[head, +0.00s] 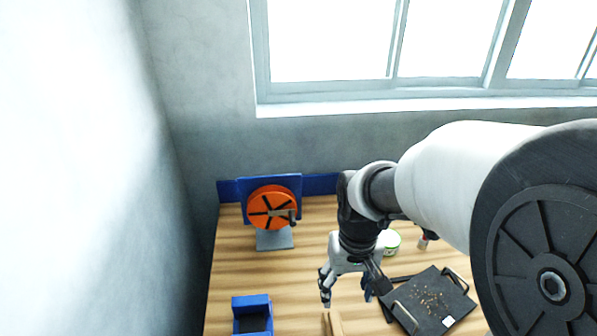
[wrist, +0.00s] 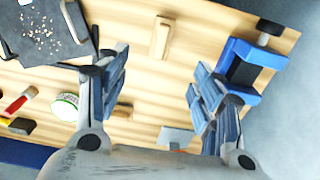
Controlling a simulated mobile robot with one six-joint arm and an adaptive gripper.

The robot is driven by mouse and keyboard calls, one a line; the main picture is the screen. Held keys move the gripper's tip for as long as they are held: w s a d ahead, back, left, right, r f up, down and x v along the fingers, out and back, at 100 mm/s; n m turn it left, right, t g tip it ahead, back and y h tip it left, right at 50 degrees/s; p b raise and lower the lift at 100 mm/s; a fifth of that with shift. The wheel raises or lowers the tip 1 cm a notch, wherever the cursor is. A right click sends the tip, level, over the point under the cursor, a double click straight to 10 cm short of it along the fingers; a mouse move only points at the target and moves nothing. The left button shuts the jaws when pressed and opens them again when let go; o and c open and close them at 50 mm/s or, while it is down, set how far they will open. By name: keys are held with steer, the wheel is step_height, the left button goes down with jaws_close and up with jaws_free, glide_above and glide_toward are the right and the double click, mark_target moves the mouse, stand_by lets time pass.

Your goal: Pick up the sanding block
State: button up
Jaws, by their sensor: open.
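A pale wooden block (wrist: 162,37), which looks like the sanding block, lies on the wooden table. In the wrist view it shows upper middle, beyond the fingertips and between their lines. In the head view a pale wooden piece (head: 333,322) at the bottom edge appears to be the same block, partly cut off. My gripper (head: 347,292) is above the table, pointing down, with its fingers apart and nothing between them. In the wrist view my gripper (wrist: 160,72) has one finger on each side, neither touching the block.
A blue dark-centred holder (head: 252,303) stands left of my gripper, and a dark tray with handles and crumbs (head: 430,302) right. An orange wheel (head: 272,208) on a stand is at the back left. A white-green tub (head: 391,242) sits behind. Bare table lies around the block.

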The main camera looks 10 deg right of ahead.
steer(key=b, duration=0.4)
glide_toward(336, 323)
steer(key=f, duration=0.5)
steer(key=shift+s+d+f, duration=0.15)
steer(key=shift+s, duration=0.2)
steer(key=shift+w+a+f+b, duration=0.1)
steer(key=shift+w+f+b, duration=0.1)
steer(key=shift+f+b, duration=0.85)
steer(key=shift+w+a+f+b, duration=0.1)
steer(key=shift+w+f+b, duration=0.15)
steer(key=shift+f, duration=1.4)
steer(key=shift+s, duration=0.1)
steer(key=shift+r, duration=0.1)
steer(key=c, duration=1.2)
